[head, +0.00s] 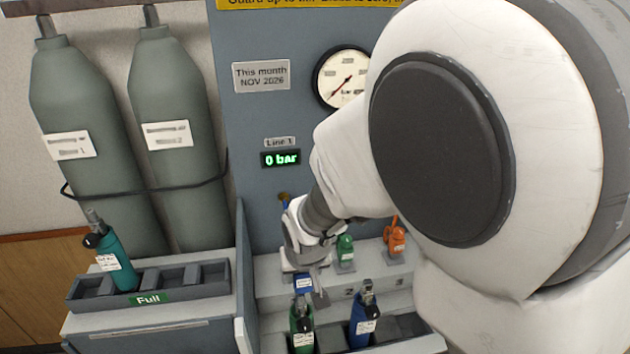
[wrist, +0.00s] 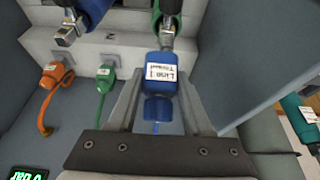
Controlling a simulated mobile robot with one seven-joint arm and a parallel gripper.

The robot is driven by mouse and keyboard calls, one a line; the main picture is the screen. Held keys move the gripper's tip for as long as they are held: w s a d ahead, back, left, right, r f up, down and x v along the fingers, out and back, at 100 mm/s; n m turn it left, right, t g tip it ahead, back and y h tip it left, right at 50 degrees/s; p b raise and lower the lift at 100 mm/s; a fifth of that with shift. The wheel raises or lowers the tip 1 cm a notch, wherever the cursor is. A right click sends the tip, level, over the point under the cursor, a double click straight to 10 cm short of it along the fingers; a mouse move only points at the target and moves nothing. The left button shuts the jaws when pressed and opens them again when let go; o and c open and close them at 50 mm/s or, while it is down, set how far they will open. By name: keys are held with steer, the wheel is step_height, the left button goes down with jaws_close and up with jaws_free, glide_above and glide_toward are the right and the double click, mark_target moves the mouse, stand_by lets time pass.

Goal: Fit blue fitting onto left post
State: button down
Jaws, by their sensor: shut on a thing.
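The blue fitting, with a white "Line 1" label, sits between the two fingers of my gripper in the wrist view (wrist: 160,88). A thin blue hose trails from its lower end. My gripper (head: 304,284) is shut on it in the head view, low over the left end of the pale ledge, and the fitting's blue body (head: 303,291) shows partly between the fingers.
A green fitting (head: 345,252) and an orange fitting (head: 396,238) stand on the ledge to the right. A green bottle (head: 301,326) and a blue bottle (head: 365,318) stand close in front. A teal bottle (head: 112,262) leans in the "Full" rack (head: 205,290). The display reads 0 bar.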

mark_target(298, 287)
steer(key=shift+w+a+f, duration=0.1)
steer(key=shift+a+f, duration=0.25)
steer(key=shift+a, duration=0.2)
steer(key=shift+f, duration=1.75)
steer(key=shift+c, duration=1.6)
jaws_free()
